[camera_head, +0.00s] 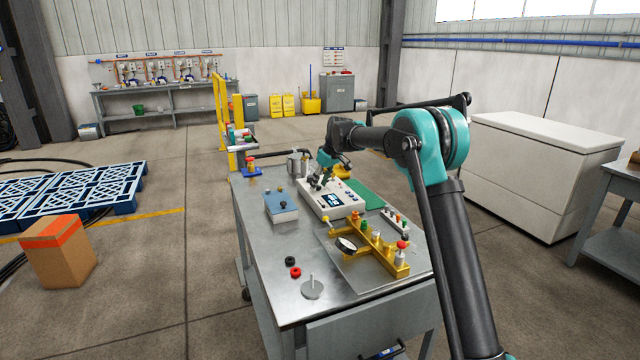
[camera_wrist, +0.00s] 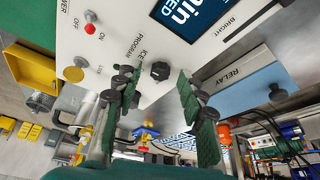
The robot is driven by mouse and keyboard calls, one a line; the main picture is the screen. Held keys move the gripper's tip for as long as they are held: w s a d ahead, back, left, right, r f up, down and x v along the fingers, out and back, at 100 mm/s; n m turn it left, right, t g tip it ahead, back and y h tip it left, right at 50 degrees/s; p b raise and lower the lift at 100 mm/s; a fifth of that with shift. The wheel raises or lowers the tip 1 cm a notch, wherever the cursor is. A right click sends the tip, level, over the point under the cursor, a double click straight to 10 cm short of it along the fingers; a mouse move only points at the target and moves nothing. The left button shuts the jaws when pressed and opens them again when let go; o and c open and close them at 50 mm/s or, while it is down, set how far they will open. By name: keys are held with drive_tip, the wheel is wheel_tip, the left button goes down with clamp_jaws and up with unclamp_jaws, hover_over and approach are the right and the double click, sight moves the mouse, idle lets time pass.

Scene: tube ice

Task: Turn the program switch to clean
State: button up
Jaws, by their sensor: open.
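The program switch (camera_wrist: 160,71) is a small black knob on the white control box (camera_head: 318,203). In the wrist view the panel (camera_wrist: 115,30) appears upside down or tilted, with "PROGRAM" and "ICE" printed near the knob. The "clean" mark cannot be read. My gripper (camera_wrist: 157,82) is open, its two green-padded fingers on either side of the knob in that view. Whether they touch it cannot be told. In the head view my gripper (camera_head: 320,181) is over the control box, and the knob is too small to make out.
A blue relay box (camera_head: 282,208) stands left of the control box. A yellow manifold (camera_head: 375,250) lies in front. Red and black rings (camera_head: 295,272) lie near the bench's front left.

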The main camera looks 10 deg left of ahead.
clamp_jaws()
idle(0.5)
drive_tip(key=n, duration=0.2)
drive_tip(key=n+g, duration=0.1)
drive_tip(key=n, duration=0.1)
drive_tip(key=n+g, duration=0.1)
drive_tip(key=n, duration=0.1)
drive_tip(key=shift+w+y, duration=0.25)
drive_tip(key=shift+y, duration=0.15)
drive_tip(key=n+g, duration=0.1)
drive_tip(key=n, duration=0.1)
drive_tip(key=n+g, duration=0.1)
drive_tip(key=n, duration=0.2)
drive_tip(key=shift+w+n+g, duration=0.2)
drive_tip(key=shift+n+g, duration=0.1)
unclamp_jaws()
drive_tip(key=shift+h, duration=0.3)
